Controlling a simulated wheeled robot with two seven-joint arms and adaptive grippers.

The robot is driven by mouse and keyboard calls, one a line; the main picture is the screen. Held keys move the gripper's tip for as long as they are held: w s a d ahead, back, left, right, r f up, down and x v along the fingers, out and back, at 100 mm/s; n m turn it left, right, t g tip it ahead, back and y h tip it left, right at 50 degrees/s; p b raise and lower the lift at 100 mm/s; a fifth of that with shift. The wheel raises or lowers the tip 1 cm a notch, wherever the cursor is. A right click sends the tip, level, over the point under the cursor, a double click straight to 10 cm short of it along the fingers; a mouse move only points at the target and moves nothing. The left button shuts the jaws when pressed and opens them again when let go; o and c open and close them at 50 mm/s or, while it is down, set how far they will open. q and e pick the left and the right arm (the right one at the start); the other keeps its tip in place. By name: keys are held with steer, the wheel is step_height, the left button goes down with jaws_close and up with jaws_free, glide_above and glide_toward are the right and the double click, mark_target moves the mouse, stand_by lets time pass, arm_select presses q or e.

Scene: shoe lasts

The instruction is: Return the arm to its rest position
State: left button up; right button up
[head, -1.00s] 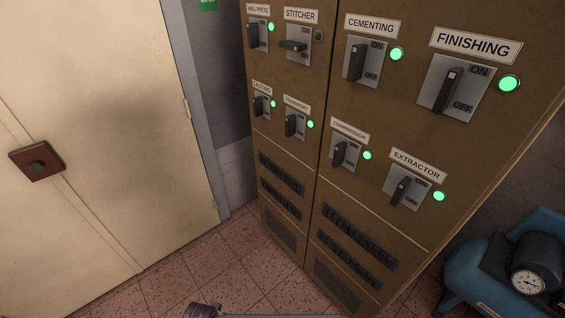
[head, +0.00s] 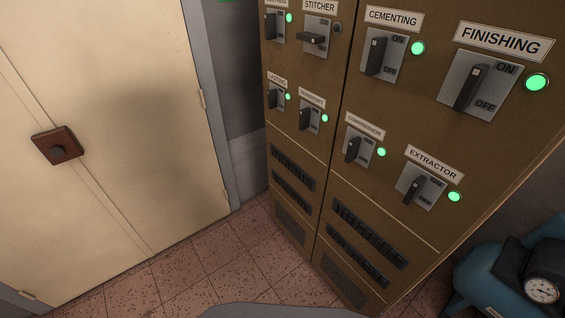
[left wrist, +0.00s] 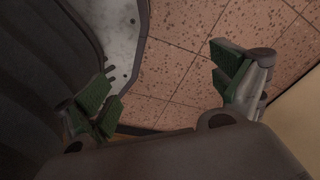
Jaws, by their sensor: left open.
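My left gripper (left wrist: 165,85) shows in the left wrist view, its two green-padded fingers wide apart. Nothing is between them; tiled floor (left wrist: 180,70) lies beyond. A dark curved surface and a pale speckled one are close to its left finger. A cream surface is at the lower right of that view. In the head view neither gripper shows; only a grey rounded shape, perhaps part of me, edges in at the bottom.
A brown switch cabinet (head: 300,160) with several labelled levers stands at centre right. The stitcher lever (head: 314,38) lies sideways with its lamp dark; the other visible lamps are green. Cream doors (head: 110,120) stand left, a blue compressor (head: 480,275) lower right.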

arm_select(q)
steer(key=s+a+f, duration=0.2)
steer(key=s+f, duration=0.3)
steer(key=s, duration=0.6)
steer(key=shift+a+f+g, duration=0.15)
steer(key=shift+f+g, duration=0.15)
steer(key=shift+f, duration=0.05)
